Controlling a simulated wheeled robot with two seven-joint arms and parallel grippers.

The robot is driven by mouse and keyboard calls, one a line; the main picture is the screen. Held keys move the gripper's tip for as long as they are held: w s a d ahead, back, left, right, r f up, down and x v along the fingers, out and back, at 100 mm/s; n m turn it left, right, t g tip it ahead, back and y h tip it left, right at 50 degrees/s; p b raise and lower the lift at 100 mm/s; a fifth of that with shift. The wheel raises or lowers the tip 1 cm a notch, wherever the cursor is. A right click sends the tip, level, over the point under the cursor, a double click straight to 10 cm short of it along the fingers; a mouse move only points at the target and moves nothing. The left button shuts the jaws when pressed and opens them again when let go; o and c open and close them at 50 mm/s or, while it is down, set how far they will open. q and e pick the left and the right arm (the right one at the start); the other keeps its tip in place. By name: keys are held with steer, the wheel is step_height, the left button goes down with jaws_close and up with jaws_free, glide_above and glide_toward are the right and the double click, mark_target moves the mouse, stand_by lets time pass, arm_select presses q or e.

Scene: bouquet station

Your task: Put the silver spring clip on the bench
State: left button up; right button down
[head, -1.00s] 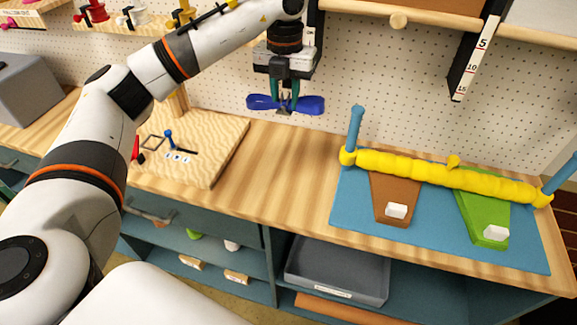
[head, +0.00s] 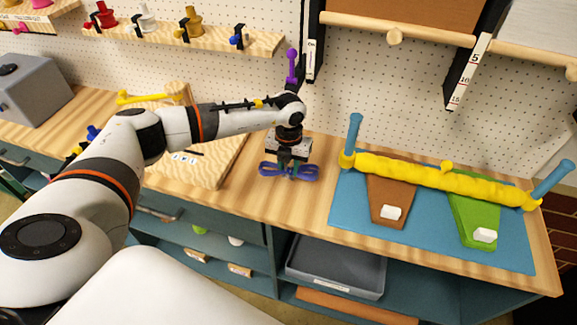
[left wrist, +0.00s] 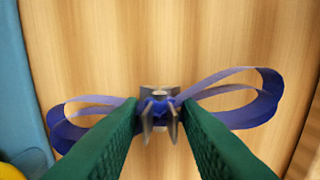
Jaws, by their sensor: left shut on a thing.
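The silver spring clip (left wrist: 148,118) shows in the left wrist view, pinched between the green fingertips of my left gripper (left wrist: 160,108). A blue ribbon bow (left wrist: 252,112) is attached at the clip, with a loop spreading out on each side. In the head view my left gripper (head: 289,167) points down over the wooden bench (head: 270,222), with the bow (head: 272,169) at its tips. The clip is low over the bare bench top; I cannot tell if it touches. My right gripper is not in view.
A blue mat (head: 433,236) with a brown piece (head: 389,192), a green piece (head: 474,213) and a long yellow roll (head: 430,178) lies to the right. A wooden board (head: 215,160) lies to the left. A pegboard (head: 250,75) stands behind. Bench in front is clear.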

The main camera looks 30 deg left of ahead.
arm_select(q)
steer(key=shift+f, duration=0.8)
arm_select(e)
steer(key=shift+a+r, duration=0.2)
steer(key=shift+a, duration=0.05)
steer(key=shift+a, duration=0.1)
arm_select(q)
steer(key=shift+f, duration=0.2)
steer(key=o, duration=1)
steer(key=shift+c, duration=0.2)
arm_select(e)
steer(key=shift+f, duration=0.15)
